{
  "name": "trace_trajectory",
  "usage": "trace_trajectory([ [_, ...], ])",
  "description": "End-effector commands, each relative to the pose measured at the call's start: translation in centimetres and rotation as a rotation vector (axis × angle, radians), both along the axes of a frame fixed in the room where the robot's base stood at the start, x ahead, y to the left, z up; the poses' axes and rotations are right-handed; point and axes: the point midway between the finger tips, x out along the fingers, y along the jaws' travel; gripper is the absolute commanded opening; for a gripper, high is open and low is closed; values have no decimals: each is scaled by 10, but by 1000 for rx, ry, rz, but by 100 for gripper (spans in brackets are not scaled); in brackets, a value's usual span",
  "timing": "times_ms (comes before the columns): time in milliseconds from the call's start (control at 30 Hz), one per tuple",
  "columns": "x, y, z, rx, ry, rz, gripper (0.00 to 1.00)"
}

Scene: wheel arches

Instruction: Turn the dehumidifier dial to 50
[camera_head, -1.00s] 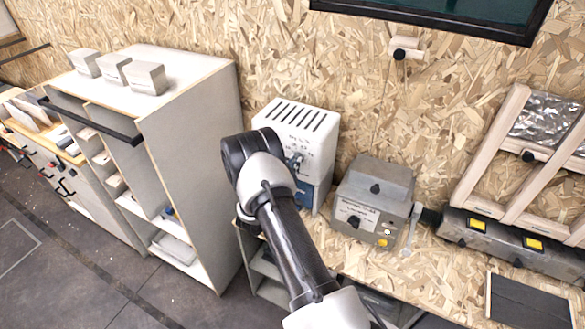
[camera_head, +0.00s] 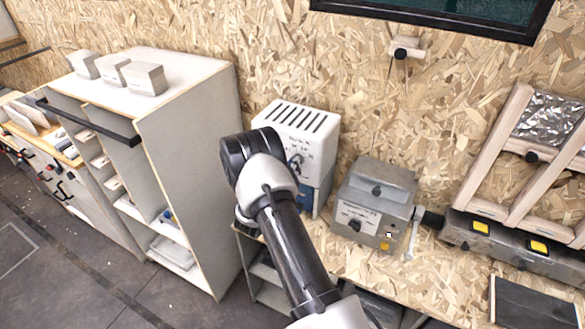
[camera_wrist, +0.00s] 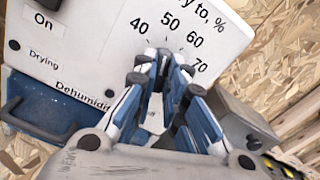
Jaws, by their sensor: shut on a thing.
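The white dehumidifier (camera_head: 318,121) stands against the chipboard wall, with a slotted top. Its front panel, in the wrist view (camera_wrist: 98,42), carries a printed scale reading 40, 50, 60 and 70, with "On" and "Drying" at the left. My gripper (camera_wrist: 163,62) is at the dial in front of this scale, its blue and white fingers shut on the dial. The fingers hide most of the dial, so I cannot tell exactly which number its pointer meets. The fingertips lie just below the 50 in the picture. In the head view my arm covers part of the dehumidifier's front.
A grey metal box (camera_head: 376,187) with a knob and a side lever stands right of the dehumidifier on the bench. A tall white cabinet (camera_head: 190,140) stands close on the left. A blue tank with a handle (camera_wrist: 40,112) is below the dehumidifier panel.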

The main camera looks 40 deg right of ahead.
Motion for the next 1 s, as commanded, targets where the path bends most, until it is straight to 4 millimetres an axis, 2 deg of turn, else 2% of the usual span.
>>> trace_trajectory([
  [233,0,0,0,0,-1,0,0],
  [267,0,0,0,0,-1,0,12],
  [567,0,0,0,0,-1,0,32],
  [867,0,1,0,0,-1,0,32],
  [1000,-3,12,0,1,2,2,32],
])
